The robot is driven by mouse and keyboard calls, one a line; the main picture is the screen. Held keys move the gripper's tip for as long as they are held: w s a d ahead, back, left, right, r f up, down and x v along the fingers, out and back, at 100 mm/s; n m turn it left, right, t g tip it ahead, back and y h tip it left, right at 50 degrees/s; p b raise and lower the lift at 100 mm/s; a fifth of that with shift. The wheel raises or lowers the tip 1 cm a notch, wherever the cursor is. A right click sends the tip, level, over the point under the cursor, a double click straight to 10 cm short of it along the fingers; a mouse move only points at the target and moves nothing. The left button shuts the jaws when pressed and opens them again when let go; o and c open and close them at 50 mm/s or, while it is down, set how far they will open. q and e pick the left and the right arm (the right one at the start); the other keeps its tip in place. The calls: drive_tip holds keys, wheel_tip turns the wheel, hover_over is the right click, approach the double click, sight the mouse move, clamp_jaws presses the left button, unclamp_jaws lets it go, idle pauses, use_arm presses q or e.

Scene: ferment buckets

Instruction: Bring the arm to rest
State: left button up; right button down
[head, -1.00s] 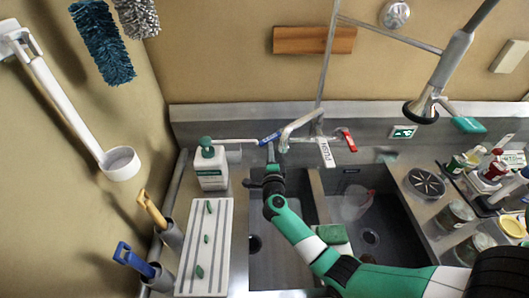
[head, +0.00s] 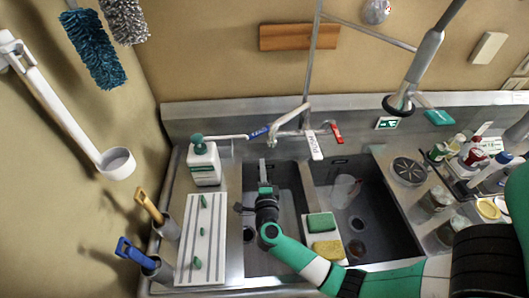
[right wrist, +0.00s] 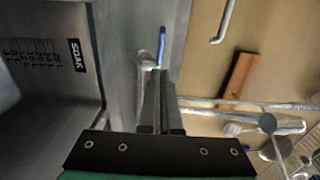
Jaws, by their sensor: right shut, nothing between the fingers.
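My right arm, green, white and black, comes in from the lower right of the head view. Its gripper (head: 263,165) is over the left sink basin (head: 285,230), pointing toward the back wall. The fingers are together with nothing between them. In the right wrist view the shut fingers (right wrist: 160,92) point toward the blue tap lever (right wrist: 162,45), which looks apart from them. In the head view the blue lever (head: 258,131) lies just behind the fingertips. My left gripper is not in view.
The faucet (head: 290,116) and red lever (head: 336,131) stand behind the basins. A soap bottle (head: 203,162) and a white ribbed board (head: 202,240) are at left. A green sponge (head: 321,222) and yellow sponge (head: 327,249) lie beside the arm. A clear jug (head: 345,190) sits in the right basin.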

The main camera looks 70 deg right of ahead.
drive_tip(key=shift+w+v, duration=0.2)
drive_tip(key=shift+v, duration=0.9)
drive_tip(key=shift+a, duration=0.15)
